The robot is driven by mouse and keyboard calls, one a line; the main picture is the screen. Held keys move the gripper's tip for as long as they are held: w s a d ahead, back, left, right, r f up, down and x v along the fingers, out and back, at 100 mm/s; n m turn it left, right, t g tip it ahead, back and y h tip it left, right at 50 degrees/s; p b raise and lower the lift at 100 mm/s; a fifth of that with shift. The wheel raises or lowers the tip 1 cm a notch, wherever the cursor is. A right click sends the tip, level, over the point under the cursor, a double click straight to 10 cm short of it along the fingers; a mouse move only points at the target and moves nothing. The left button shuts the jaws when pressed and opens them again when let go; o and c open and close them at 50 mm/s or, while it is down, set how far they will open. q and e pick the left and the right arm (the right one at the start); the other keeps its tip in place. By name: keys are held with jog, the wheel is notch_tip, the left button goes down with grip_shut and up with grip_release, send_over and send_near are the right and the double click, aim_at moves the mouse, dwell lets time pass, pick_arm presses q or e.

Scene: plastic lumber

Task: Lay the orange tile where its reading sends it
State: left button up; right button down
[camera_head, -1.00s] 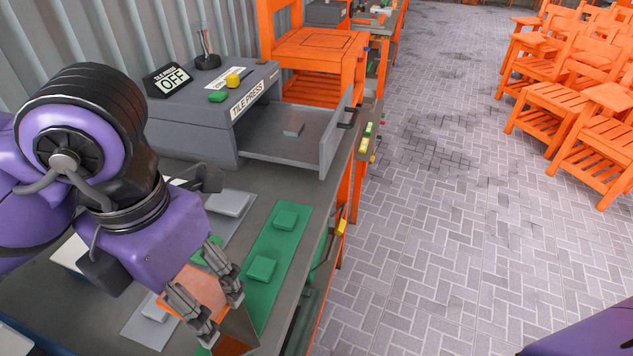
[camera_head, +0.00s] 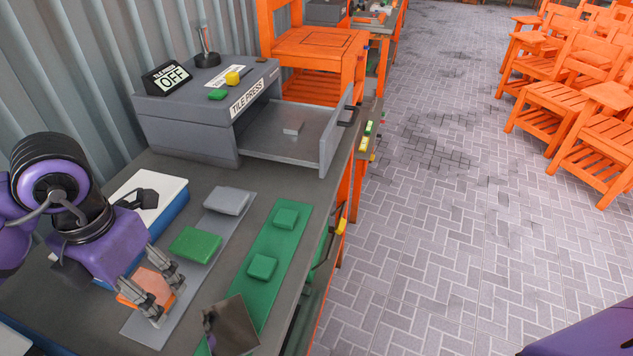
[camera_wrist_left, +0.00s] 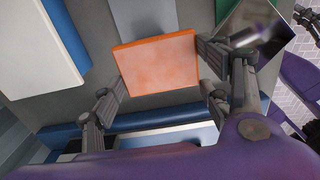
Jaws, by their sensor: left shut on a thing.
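My left gripper (camera_head: 157,296) is shut on the orange tile (camera_head: 152,282), its fingers on two opposite sides. The tile also shows flat between the fingers in the left wrist view (camera_wrist_left: 157,65). It is over the lower end of a grey strip (camera_head: 150,331); I cannot tell whether it touches. A green tile (camera_head: 195,245) and a grey tile (camera_head: 227,201) lie on that strip. A green strip (camera_head: 262,298) holds two green tiles (camera_head: 286,218) (camera_head: 262,266). A dark, mirror-like plate (camera_head: 235,327) is at its near end.
The grey tile press (camera_head: 187,135) stands behind, its sign (camera_head: 168,79) reading OFF. A white-topped blue box (camera_head: 168,212) is by my left arm. Orange chairs (camera_head: 575,110) stand right, beyond clear floor.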

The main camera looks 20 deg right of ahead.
pick_arm(q)
jog(key=shift+w+a+f, duration=0.15)
jog(key=shift+f, duration=0.1)
jog(key=shift+w+a+f, duration=0.15)
jog(key=shift+f, duration=1.6)
jog(key=shift+f, duration=0.1)
jog(key=o, duration=1.3)
notch_tip(320, 180, up, 12)
jog(key=shift+r, duration=0.15)
